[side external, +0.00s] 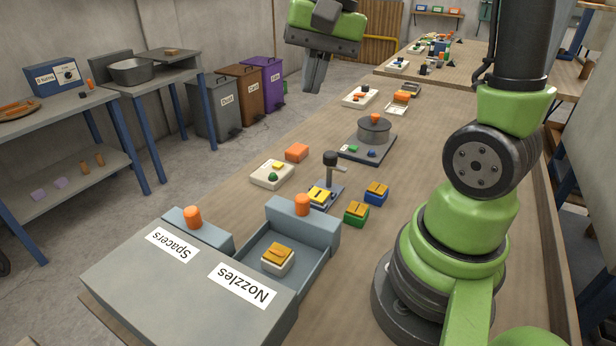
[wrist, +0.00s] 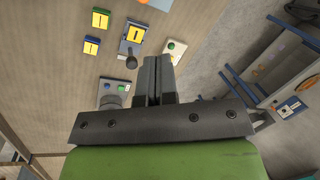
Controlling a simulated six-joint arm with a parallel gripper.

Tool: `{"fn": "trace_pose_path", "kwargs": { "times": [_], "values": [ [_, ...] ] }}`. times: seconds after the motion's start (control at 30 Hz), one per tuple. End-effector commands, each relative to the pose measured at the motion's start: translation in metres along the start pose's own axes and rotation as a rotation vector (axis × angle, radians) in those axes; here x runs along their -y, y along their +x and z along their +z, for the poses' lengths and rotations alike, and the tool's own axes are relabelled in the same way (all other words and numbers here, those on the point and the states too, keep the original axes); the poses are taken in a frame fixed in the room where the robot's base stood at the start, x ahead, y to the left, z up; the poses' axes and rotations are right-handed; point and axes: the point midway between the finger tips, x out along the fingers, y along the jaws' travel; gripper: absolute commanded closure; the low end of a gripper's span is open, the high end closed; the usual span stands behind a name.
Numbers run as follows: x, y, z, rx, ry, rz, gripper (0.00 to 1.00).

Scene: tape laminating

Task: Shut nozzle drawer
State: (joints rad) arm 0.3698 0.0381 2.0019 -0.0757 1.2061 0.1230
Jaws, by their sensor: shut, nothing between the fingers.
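The nozzle drawer (side external: 318,232) is pulled out of the grey cabinet labelled Nozzles (side external: 243,283). Its front has an orange knob (side external: 302,205) on top. Inside the drawer lies a white block with a yellow top (side external: 278,257). The Spacers drawer (side external: 212,231), with its own orange knob (side external: 193,216), sits to the left and is much less extended. My gripper (side external: 314,90) is high above the bench, well beyond the drawer, pointing down. Its fingers are shut and empty; they also show in the wrist view (wrist: 158,68).
Beyond the drawer front stand a small press (side external: 328,180), a green block (side external: 356,213), a blue block (side external: 376,193) and a white tray (side external: 272,174). An orange block (side external: 297,153) and a round pot on a dark base (side external: 374,131) are farther back.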

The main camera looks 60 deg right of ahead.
Motion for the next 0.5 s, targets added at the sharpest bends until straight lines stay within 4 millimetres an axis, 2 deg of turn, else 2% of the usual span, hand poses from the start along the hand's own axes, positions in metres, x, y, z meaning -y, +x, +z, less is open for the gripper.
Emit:
{"fn": "trace_pose_path", "kwargs": {
  "times": [0.03,0.2,0.33,0.5],
  "values": [
    [-0.005,0.012,-0.018,0.050,0.082,0.030,1.00],
    [-0.025,0.044,-0.059,0.180,0.300,0.094,1.00],
    [-0.039,0.063,-0.076,0.246,0.407,0.123,1.00],
    [-0.047,0.074,-0.083,0.279,0.458,0.135,1.00]
  ]
}}
